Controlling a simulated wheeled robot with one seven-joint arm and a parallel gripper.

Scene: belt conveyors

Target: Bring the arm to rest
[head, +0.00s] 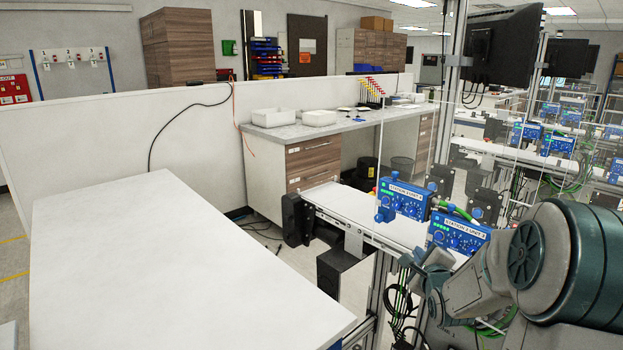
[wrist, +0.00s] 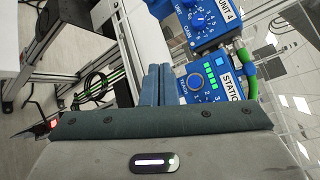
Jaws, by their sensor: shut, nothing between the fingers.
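My gripper (wrist: 158,85) shows in the wrist view with its two fingers together, shut and empty. A blue control box (wrist: 205,85) marked "STATION" lies just right of the fingertips in that view; whether they touch it I cannot tell. In the head view my arm reaches in from the lower right toward the belt conveyor (head: 345,210). The fingers themselves are hard to make out there. A blue box marked "STATION 2 UNIT 3" (head: 457,233) shows just above my arm.
Another blue box marked "UNIT 4" (head: 403,197) sits beside it, with a green cable (head: 455,211). A bare white table (head: 180,260) fills the left front. A counter (head: 345,128) with drawers stands behind. Clear panels and a dark monitor (head: 505,45) are at the right.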

